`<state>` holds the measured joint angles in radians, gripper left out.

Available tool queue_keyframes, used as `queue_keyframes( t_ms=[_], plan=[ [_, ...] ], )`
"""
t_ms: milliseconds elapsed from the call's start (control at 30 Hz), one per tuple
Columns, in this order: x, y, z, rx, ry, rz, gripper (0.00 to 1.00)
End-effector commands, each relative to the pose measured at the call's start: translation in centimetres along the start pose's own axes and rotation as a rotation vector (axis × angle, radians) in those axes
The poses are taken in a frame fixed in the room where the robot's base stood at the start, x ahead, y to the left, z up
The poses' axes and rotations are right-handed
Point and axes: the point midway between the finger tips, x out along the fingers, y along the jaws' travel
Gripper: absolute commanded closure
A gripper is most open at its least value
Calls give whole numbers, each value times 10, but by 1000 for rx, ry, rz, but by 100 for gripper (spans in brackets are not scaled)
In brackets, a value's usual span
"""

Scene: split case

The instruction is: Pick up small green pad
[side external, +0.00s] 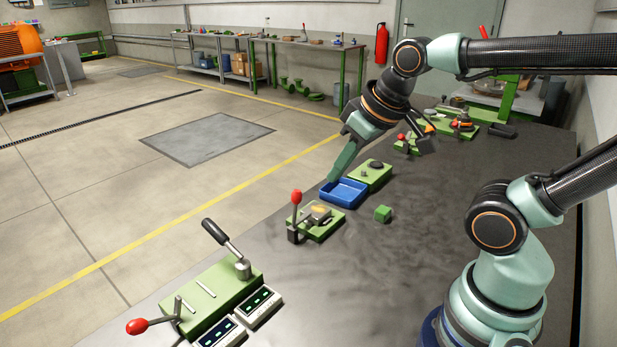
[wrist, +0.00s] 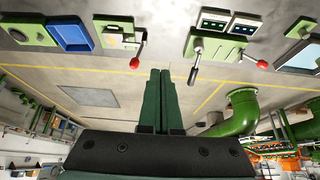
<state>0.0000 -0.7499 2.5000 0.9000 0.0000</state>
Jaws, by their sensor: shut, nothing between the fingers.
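A small green block (side external: 383,214), the likeliest match for the small green pad, sits on the dark table just right of the blue tray (side external: 344,193) in the side view. I cannot make out this block in the wrist view. My gripper (side external: 333,179) appears at the tray's far left corner in the side view, apart from the block; its height there is hard to judge. In the wrist view my gripper's two green fingers (wrist: 160,72) are together with nothing between them. The tray also shows in the wrist view (wrist: 72,34), at upper left.
A green fixture with a red-knobbed lever (side external: 318,221) stands left of the block. A green base with a dark round part (side external: 372,175) stands behind the tray. A larger green lever fixture (side external: 222,295) is at the front left. The table right of the block is clear.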

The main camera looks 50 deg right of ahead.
Motion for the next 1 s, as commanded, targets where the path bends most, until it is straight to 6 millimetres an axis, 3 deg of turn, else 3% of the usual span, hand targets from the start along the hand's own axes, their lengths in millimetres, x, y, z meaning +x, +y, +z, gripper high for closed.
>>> queue_keyframes(
  t_ms=[300, 500, 833, 1000],
  plan=[
    [0, 0, 0, 0, 0, 0, 100],
    [0, 0, 0, 0, 0, 0, 24],
    [0, 1, -1, 8, -3, 2, 22],
    [8, 21, -9, 152, -52, 35, 22]
  ],
)
